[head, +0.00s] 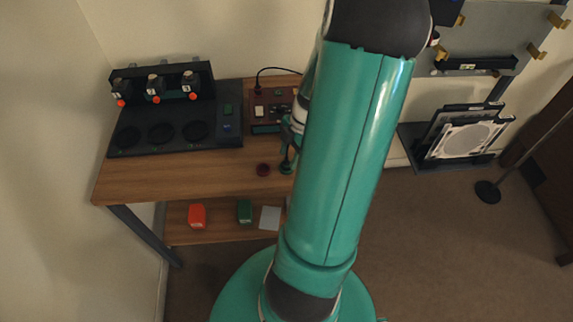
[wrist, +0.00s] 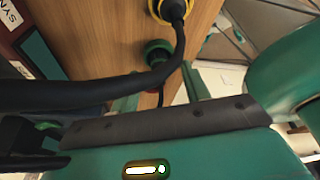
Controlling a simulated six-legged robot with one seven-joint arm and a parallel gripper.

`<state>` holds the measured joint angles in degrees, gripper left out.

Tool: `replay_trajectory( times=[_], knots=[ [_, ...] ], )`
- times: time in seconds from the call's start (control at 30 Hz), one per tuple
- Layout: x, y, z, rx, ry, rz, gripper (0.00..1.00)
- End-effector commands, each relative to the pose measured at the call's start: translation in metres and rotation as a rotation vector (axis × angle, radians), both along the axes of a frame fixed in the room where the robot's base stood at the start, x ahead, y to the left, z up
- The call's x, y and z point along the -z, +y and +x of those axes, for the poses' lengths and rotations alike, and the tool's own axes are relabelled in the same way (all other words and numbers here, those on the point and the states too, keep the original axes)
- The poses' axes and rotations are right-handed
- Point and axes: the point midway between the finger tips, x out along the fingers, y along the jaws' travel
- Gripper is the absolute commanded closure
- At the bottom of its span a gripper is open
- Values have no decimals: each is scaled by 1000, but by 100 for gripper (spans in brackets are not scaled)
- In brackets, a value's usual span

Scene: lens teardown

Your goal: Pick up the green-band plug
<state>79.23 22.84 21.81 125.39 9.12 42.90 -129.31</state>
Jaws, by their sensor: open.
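The green-band plug (head: 286,168) stands on the wooden bench top near its front edge, partly hidden by my arm in the head view. In the wrist view it shows as a dark round piece with a green rim (wrist: 157,52). My gripper (head: 288,150) is just above and beside it in the head view. The jaws are open and appear empty; the fingertips are small and partly hidden. I cannot tell whether they touch the plug.
A red-band plug (head: 263,169) stands left of the green one. A yellow-ringed plug (wrist: 172,10) is on the other side, with a thick dark cable-like shape crossing the wrist view. A black station (head: 175,130) fills the bench's left; a control panel (head: 270,105) stands behind.

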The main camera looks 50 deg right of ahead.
Motion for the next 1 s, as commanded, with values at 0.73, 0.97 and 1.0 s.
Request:
replay_trajectory(
  times=[0.73, 0.97, 1.0],
  knots=[
    [21, 6, 3, 0, -1, 0, 100],
    [19, 6, 3, 0, -1, 0, 100],
    [18, 6, 3, 0, 0, -1, 100]
  ],
)
